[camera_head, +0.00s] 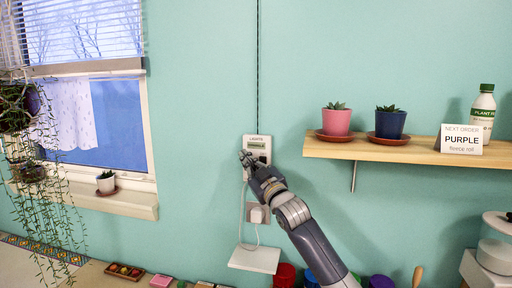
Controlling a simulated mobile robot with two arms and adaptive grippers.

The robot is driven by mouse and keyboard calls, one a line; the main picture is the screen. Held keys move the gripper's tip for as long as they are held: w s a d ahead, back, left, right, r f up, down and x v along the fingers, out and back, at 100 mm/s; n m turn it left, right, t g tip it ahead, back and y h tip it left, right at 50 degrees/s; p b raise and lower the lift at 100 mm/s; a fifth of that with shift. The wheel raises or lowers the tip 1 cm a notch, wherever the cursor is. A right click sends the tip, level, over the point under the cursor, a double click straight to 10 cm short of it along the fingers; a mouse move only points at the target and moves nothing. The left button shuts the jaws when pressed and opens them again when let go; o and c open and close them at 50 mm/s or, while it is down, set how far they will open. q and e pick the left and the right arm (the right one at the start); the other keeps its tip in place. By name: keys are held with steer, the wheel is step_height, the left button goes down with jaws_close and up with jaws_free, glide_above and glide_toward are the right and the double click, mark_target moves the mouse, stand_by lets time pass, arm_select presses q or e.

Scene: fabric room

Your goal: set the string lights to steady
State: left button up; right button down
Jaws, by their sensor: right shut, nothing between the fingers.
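The string-light controller (257,141) is a small white box on the teal wall, with "LIGHTS" at its top and a green display below it. The word on the display is too small to read surely. A dark cable runs up the wall from it. My right gripper (246,158) is shut and empty, at the lower left part of the controller. It covers part of the box's face, and I cannot tell whether it touches it. My left gripper is not in view.
A plug sits in a wall socket (258,214) below, with a white cord and a small white shelf (254,260). A wooden shelf (400,149) with pots, a bottle and a "PURPLE" card juts out at right. A window and hanging plant (45,190) are at left.

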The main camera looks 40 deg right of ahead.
steer(key=shift+w+d, duration=0.1)
stand_by(0.3)
steer(key=shift+w+d, duration=0.2)
steer(key=shift+d, duration=0.05)
steer(key=shift+w+d+p, duration=0.1)
steer(key=shift+p, duration=0.2)
stand_by(0.5)
steer(key=shift+s+a, duration=0.45)
steer(key=shift+a, duration=0.05)
steer(key=shift+a, duration=0.1)
steer(key=s+a+p, duration=0.1)
steer(key=s+a, duration=0.3)
steer(key=shift+a, duration=0.15)
steer(key=shift+w, duration=0.1)
stand_by(0.8)
